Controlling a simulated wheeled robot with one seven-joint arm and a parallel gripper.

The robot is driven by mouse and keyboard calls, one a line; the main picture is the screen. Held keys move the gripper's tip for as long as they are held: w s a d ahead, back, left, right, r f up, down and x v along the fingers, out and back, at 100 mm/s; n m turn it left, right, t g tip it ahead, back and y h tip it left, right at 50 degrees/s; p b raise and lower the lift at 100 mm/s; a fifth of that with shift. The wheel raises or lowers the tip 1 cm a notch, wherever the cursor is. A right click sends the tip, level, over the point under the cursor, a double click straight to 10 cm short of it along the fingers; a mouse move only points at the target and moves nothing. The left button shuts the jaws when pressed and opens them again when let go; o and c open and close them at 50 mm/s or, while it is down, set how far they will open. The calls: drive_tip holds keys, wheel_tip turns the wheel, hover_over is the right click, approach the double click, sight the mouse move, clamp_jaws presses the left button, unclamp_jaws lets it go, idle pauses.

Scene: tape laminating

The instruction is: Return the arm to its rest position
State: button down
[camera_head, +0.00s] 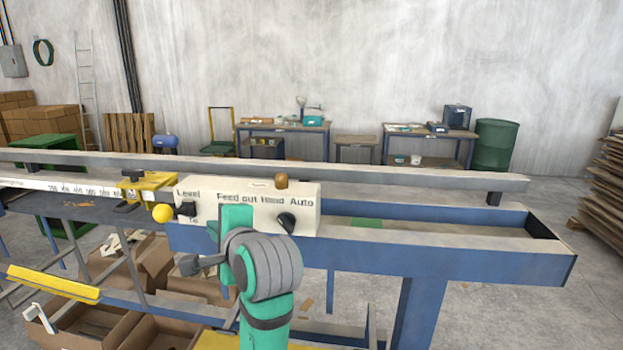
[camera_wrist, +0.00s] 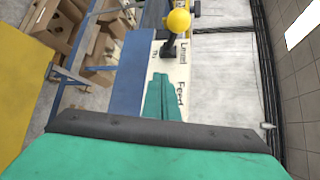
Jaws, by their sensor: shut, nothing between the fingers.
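My arm, teal with grey joints (camera_head: 262,265), rises from the bottom of the head view in front of the machine's white control panel (camera_head: 336,203). In the wrist view my gripper (camera_wrist: 160,80) is shut, with its teal fingers together and nothing between them. The fingers point toward the panel (camera_wrist: 183,75), near its "Level" and "Feed out" lettering. I cannot tell whether they touch it. A lever with a yellow ball knob (camera_head: 162,213) sticks out at the panel's left end; the ball also shows in the wrist view (camera_wrist: 178,21). In the head view the fingertips are largely hidden.
The blue machine frame (camera_head: 430,258) spans the view under a long grey rail (camera_head: 400,179). A black knob (camera_head: 286,222) and a brown knob (camera_head: 281,181) are on the panel. Open cardboard boxes (camera_head: 95,325) lie low at left.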

drive_tip(key=s+d+f+n+t+h, duration=0.1)
drive_tip(key=d+f, duration=0.3)
drive_tip(key=f, duration=0.6)
drive_tip(key=s+d+f+h, duration=0.1)
drive_tip(key=d+f, duration=0.3)
drive_tip(key=f, duration=0.7)
drive_tip(key=s+d+f+n+t+h, duration=0.1)
drive_tip(key=d+f, duration=0.3)
drive_tip(key=f, duration=0.6)
drive_tip(key=shift+s+d+f+n+t+h, duration=0.25)
drive_tip(key=shift+s+d+n+t+h, duration=0.1)
drive_tip(key=shift+h, duration=0.45)
drive_tip(key=s+d+f+n+h, duration=0.1)
drive_tip(key=s+d+f+n, duration=0.2)
drive_tip(key=s, duration=0.4)
drive_tip(key=s+d+f+h, duration=0.1)
drive_tip(key=s+d+f, duration=0.3)
drive_tip(key=s+f, duration=0.25)
drive_tip(key=s+d+f+n+h, duration=0.2)
drive_tip(key=s+d+f, duration=0.15)
drive_tip(key=s, duration=0.45)
drive_tip(key=s+r+n, duration=0.1)
drive_tip(key=s+n, duration=0.1)
drive_tip(key=s, duration=0.7)
drive_tip(key=s+d+r+n+t+h, duration=0.1)
drive_tip(key=s+r+n, duration=0.1)
drive_tip(key=s, duration=0.7)
drive_tip(key=shift+s+d+n, duration=0.25)
drive_tip(key=shift+n, duration=0.2)
drive_tip(key=shift+w, duration=0.15)
